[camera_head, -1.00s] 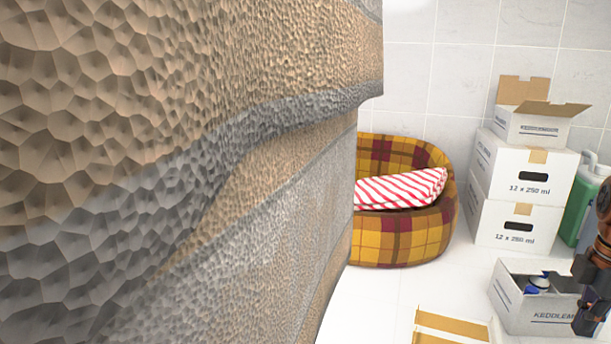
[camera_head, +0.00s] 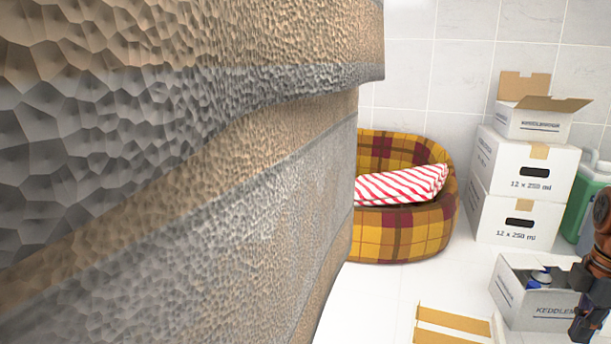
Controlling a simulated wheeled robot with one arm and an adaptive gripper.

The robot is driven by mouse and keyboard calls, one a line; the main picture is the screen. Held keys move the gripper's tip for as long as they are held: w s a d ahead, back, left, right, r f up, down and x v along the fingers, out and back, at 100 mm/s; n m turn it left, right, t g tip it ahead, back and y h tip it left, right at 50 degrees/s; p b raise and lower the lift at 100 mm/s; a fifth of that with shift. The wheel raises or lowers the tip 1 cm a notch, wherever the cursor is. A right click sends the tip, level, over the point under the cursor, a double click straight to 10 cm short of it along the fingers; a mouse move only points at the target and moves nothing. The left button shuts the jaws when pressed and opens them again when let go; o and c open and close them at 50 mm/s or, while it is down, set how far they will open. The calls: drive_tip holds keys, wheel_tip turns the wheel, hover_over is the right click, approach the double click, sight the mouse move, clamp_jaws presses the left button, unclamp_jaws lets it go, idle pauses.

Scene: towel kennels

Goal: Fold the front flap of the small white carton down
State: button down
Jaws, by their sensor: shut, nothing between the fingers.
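The small white carton (camera_head: 532,124) stands on top of a stack of two larger white cartons at the right. Its brown-lined top is open. One flap (camera_head: 524,86) stands up at the back, and another flap (camera_head: 553,103) sticks out toward the front right. My gripper (camera_head: 579,334) is at the lower right edge, pointing down and shut with nothing in it. In the picture it is well below the small carton, in front of the open carton on the floor, and apart from the flaps.
A large rough tan-and-grey surface (camera_head: 180,170) fills the left, very close. A plaid pet bed (camera_head: 400,235) holds a red-striped towel (camera_head: 405,187). An open floor carton (camera_head: 520,305) contains a blue-and-white item. A green jug (camera_head: 582,205) stands beside the stack. A taped carton (camera_head: 455,325) lies low centre.

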drive_tip(key=shift+f, duration=0.3)
drive_tip(key=shift+w, duration=0.1)
drive_tip(key=shift+w+d+p, duration=0.25)
drive_tip(key=shift+w+p, duration=0.3)
drive_tip(key=shift+w, duration=0.8)
drive_tip(key=shift+w+d+p, duration=0.2)
drive_tip(key=shift+w+p, duration=0.3)
drive_tip(key=shift+w, duration=0.85)
drive_tip(key=shift+r, duration=0.1)
drive_tip(key=shift+w+d+r+p, duration=0.1)
drive_tip(key=shift+w+r+p, duration=0.15)
drive_tip(key=shift+r+p, duration=0.5)
drive_tip(key=shift+w+a+r+p, duration=0.1)
drive_tip(key=shift+w+r+p, duration=0.25)
drive_tip(key=shift+r, duration=0.65)
drive_tip(key=shift+w+d+r+p, duration=0.15)
drive_tip(key=shift+r+p, duration=0.45)
drive_tip(key=shift+r, duration=0.3)
